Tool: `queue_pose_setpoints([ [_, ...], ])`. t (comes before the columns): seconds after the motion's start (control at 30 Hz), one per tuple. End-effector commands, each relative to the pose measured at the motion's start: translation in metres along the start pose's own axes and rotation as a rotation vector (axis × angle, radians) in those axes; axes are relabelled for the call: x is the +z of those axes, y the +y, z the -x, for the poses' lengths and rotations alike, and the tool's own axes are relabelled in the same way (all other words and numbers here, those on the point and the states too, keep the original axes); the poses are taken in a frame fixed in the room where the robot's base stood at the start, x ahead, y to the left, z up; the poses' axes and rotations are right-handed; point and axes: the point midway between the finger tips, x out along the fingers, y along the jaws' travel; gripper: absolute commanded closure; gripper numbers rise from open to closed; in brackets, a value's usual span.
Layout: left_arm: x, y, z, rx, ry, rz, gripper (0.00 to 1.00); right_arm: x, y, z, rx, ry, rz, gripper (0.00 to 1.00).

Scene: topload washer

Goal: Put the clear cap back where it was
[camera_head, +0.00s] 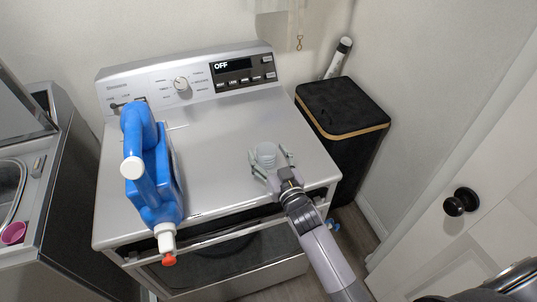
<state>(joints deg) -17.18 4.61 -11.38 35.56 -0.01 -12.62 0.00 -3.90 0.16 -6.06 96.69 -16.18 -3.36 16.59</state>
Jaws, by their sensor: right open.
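The clear cap (265,153) stands on the dryer's top, near the front right. My right gripper (272,163) reaches it from the front right with its fingers open, one on each side of the cap. I cannot tell whether the fingers touch it. A blue detergent jug (148,165) lies on the left part of the same top. Its white spout with a red tip (168,258) overhangs the front edge, and a white round cap (132,168) shows on its upper side. My left gripper is not in view.
The silver dryer (220,150) has a back panel with a dial and a display reading OFF. An open washer (60,190) stands at left, with a pink cup (14,233). A black bin (342,105) and a white door (465,225) are at right. The top's middle is clear.

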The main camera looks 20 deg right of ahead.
Motion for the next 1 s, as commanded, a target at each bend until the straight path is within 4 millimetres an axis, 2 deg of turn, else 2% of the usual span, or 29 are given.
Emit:
queue_pose_setpoints([
  [0.27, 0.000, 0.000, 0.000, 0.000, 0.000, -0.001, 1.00, -0.001, 0.000, 0.005, 0.000, -0.002, 0.000, 0.32],
  [0.37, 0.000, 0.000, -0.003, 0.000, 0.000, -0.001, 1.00, 0.001, 0.000, 0.020, 0.000, -0.003, 0.000, 0.32],
  [0.7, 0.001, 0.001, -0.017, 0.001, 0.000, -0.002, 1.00, 0.001, 0.000, 0.090, 0.000, -0.003, 0.000, 0.32],
  [0.83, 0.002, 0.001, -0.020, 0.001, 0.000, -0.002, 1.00, 0.000, 0.000, 0.107, 0.000, -0.003, 0.000, 0.32],
  [1.0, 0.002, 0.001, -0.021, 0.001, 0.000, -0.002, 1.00, -0.002, 0.000, 0.119, 0.000, 0.000, 0.001, 0.32],
])
